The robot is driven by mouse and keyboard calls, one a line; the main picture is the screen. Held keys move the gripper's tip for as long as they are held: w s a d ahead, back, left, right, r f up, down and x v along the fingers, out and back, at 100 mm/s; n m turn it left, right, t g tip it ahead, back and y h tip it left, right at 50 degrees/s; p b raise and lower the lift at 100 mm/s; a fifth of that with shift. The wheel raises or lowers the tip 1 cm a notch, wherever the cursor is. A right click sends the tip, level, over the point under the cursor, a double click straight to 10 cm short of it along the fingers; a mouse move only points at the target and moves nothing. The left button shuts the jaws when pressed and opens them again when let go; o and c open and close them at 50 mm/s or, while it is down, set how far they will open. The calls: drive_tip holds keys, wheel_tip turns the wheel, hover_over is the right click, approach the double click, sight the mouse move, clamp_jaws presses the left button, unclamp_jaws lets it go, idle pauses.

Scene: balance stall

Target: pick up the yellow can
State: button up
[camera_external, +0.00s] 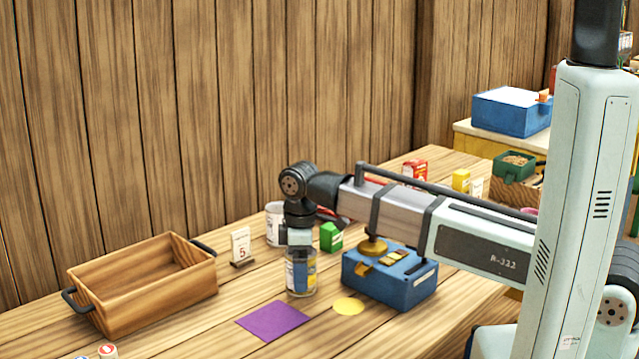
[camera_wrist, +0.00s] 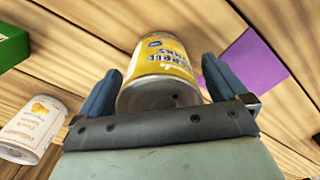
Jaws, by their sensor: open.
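The yellow can (camera_wrist: 163,62) has a yellow and white label with dark blue lettering and a grey metal end. In the wrist view it lies between the two blue fingers of my gripper (camera_wrist: 163,80), which are apart on either side of it. In the outside view the can (camera_external: 291,279) stands on the wooden table, partly hidden behind my gripper (camera_external: 300,272), which reaches down over it from above. My gripper is open around the can. I cannot tell whether either finger touches it.
A purple square (camera_external: 272,320) and a yellow disc (camera_external: 348,306) lie in front. A blue scale (camera_external: 400,290) stands close on the right, a green box (camera_external: 331,237) and white can (camera_external: 273,222) behind. A wooden crate (camera_external: 150,302) and price card (camera_external: 241,245) are left.

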drive_tip(key=shift+f, duration=0.2)
drive_tip(key=c, duration=1.4)
